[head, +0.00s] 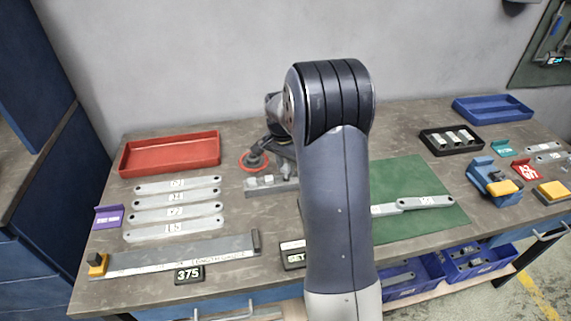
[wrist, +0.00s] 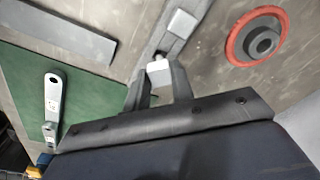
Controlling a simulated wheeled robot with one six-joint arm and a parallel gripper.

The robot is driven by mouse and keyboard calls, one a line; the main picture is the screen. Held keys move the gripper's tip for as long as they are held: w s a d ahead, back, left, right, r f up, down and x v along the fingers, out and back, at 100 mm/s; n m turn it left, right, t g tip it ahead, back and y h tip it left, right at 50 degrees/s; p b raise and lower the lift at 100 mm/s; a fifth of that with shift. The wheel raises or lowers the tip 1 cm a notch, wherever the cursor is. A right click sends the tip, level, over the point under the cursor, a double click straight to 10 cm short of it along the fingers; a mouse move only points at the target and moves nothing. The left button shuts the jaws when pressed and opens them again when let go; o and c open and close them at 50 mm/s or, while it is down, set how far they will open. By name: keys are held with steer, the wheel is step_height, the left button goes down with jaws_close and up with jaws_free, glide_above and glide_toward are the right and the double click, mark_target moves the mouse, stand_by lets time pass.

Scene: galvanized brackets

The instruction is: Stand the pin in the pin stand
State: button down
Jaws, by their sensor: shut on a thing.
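The pin stand appears to be the long grey block (head: 270,186) behind the middle of the bench, with pale squares on top; it also shows in the wrist view (wrist: 178,38). My gripper (wrist: 160,78) is at this block, its two dark fingers shut on a small pale piece with a dark end (wrist: 159,70), apparently the pin. The pin's lower end is hard to make out, so I cannot tell whether it is in a hole or above it. In the head view my arm hides most of the gripper and the pin.
A red ring with a dark hub (wrist: 258,38) lies close to the block. A red tray (head: 170,153), several labelled bars (head: 175,210) and a length gauge (head: 175,258) lie left. A green mat (head: 420,180) with a bracket (head: 425,203) and a black tray (head: 450,140) lie right.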

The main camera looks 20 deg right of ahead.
steer(key=shift+f+b, duration=1.15)
steer(key=shift+f, duration=0.55)
steer(key=c, duration=1.1)
jaws_free()
steer(key=shift+c, duration=0.2)
step_height(320, 180, up, 11)
steer(key=shift+s+a+b, duration=0.25)
steer(key=shift+a+b, duration=0.05)
steer(key=shift+a, duration=0.15)
steer(key=shift+f, duration=0.25)
